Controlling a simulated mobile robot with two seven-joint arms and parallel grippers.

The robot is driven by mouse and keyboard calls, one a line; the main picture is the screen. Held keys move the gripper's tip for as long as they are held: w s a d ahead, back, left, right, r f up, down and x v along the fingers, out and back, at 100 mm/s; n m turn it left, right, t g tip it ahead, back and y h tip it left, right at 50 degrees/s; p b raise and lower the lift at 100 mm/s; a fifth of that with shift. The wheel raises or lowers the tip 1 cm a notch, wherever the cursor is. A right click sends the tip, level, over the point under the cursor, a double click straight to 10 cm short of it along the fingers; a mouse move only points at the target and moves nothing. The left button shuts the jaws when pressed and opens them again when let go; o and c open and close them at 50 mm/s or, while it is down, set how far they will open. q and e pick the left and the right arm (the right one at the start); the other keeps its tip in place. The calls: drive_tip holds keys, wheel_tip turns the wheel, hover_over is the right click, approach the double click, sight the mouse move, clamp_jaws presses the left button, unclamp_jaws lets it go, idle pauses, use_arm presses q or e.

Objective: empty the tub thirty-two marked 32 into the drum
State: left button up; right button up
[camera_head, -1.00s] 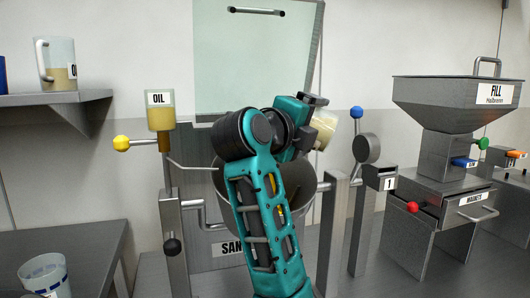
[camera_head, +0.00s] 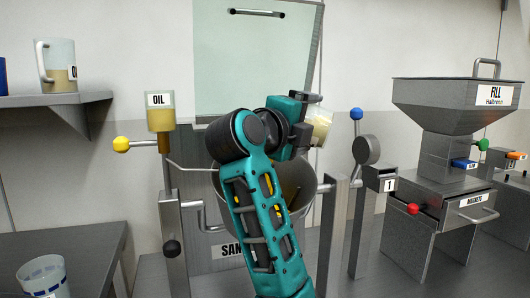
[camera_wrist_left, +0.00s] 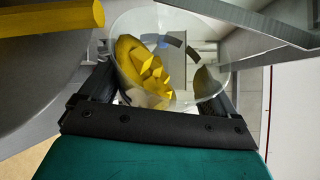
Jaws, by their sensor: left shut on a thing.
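A clear tub (camera_head: 320,122) with pale contents is in my left gripper (camera_head: 302,128), above the right side of the grey drum (camera_head: 302,200). In the left wrist view the clear tub (camera_wrist_left: 190,98) sits between the two fingers of my left gripper (camera_wrist_left: 155,95), tilted, with yellow chunky pieces (camera_wrist_left: 148,70) inside. No number can be read on it. My left arm hides much of the drum; its open mouth shows dark inside. My right gripper is not in view.
The oil cup (camera_head: 160,112) and yellow-knobbed lever (camera_head: 122,145) stand left of the drum. A blue-knobbed post (camera_head: 357,114) and the fill hopper (camera_head: 455,100) stand right. A raised pale panel (camera_head: 250,65) is behind. Another tub (camera_head: 43,275) is at lower left.

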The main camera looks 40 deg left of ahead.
use_arm(q)
drive_tip(key=shift+s+a+r, duration=0.15)
drive_tip(key=shift+a, duration=0.05)
drive_tip(key=shift+s+a+r+n, duration=0.15)
drive_tip(key=shift+a+n, duration=0.1)
drive_tip(key=shift+n, duration=0.25)
drive_tip(key=shift+s+a+r+n+t, duration=0.2)
drive_tip(key=shift+r+n+t, duration=0.25)
drive_tip(key=shift+n, duration=0.45)
idle(0.7)
drive_tip(key=shift+s+a+r+n+t+y, duration=0.15)
drive_tip(key=shift+a+r+n+t+y, duration=0.15)
drive_tip(key=shift+n, duration=0.4)
drive_tip(key=shift+s+a+r+n+t+y, duration=0.15)
drive_tip(key=shift+a+n+y, duration=0.1)
drive_tip(key=shift+n, duration=0.45)
idle(0.7)
